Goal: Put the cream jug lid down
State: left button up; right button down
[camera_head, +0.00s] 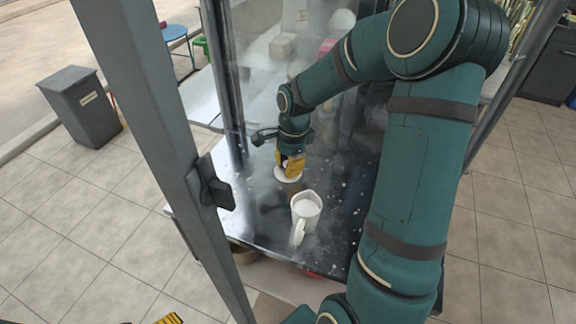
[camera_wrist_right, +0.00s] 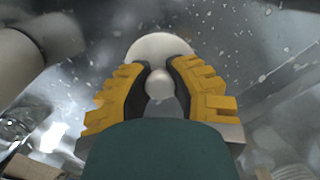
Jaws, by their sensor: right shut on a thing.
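The cream jug lid is a white disc (camera_head: 288,175) with a round knob. My right gripper (camera_head: 289,160) points down at it, over the dark counter. In the right wrist view the yellow fingers (camera_wrist_right: 160,85) are shut on the knob, and the lid's pale disc (camera_wrist_right: 160,46) shows beyond them. The lid is at or just above the counter; I cannot tell if it touches. The white cream jug (camera_head: 306,211) stands upright, open-topped, on the counter nearer to me. Of my left gripper only a yellow bit (camera_head: 169,319) shows at the bottom edge.
The shiny dark counter (camera_head: 262,222) has pale specks and free room around the lid. A grey metal post (camera_head: 150,120) stands in front on the left, and glass panels stand behind. A grey bin (camera_head: 82,108) is on the tiled floor at the left.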

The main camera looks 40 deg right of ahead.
jog(key=shift+r, duration=0.1)
jog(key=c, duration=0.9)
grip_release()
jog(key=shift+f, duration=0.2)
jog(key=shift+r, duration=0.5)
jog(key=r, duration=0.3)
jog(key=d+r+p, duration=0.1)
jog(key=r, duration=0.3)
jog(key=r+p, duration=0.1)
jog(key=r, duration=0.3)
jog(key=shift+s+d+r, duration=0.1)
jog(key=shift+d+r, duration=0.05)
jog(key=shift+r, duration=0.05)
